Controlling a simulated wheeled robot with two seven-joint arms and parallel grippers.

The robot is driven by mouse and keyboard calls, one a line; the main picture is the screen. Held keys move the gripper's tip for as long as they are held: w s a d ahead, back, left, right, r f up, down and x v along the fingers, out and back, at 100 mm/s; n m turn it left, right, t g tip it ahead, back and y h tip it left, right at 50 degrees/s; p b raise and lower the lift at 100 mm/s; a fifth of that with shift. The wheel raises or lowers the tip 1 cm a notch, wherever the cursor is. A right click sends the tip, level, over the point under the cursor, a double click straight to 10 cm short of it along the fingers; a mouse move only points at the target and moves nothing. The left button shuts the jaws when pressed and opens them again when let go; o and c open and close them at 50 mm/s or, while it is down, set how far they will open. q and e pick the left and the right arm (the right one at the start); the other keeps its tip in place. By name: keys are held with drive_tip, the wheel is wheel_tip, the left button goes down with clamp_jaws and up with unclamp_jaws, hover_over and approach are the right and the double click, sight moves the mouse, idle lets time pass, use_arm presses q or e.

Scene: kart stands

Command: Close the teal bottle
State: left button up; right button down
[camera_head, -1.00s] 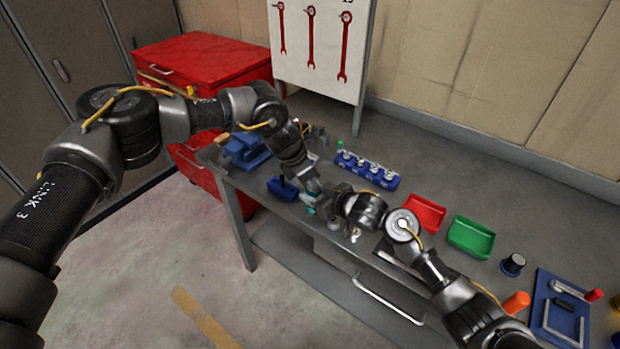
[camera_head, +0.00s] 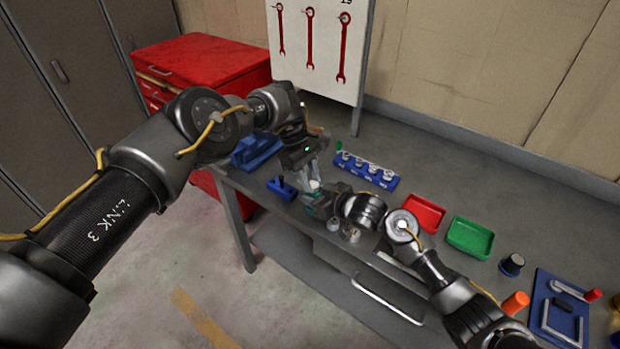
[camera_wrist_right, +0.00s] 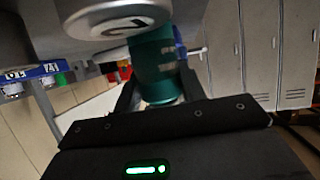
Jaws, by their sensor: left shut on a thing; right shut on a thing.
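The teal bottle (camera_wrist_right: 154,68) stands between the fingers of my right gripper (camera_wrist_right: 155,98), which is shut on it. In the head view, the bottle is small and partly hidden beside my right gripper (camera_head: 322,209), near the table's front edge. My left gripper (camera_head: 312,182) is just above the bottle, pointing down, and is shut on a small pale thing that looks like a white cap (camera_head: 315,185). In the right wrist view, a large pale disc with a dark mark (camera_wrist_right: 122,24) hides the bottle's top. I cannot tell whether cap and bottle touch.
A blue rack (camera_head: 366,169) with several white-capped items stands behind the grippers. A blue holder (camera_head: 281,188) is to their left. A red tray (camera_head: 423,213) and a green tray (camera_head: 470,238) lie to the right. A red cabinet (camera_head: 200,62) stands at the back left.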

use_arm(q)
drive_tip(key=o, duration=0.9)
drive_tip(key=shift+r, duration=2.25)
drive_tip(key=shift+c, duration=0.2)
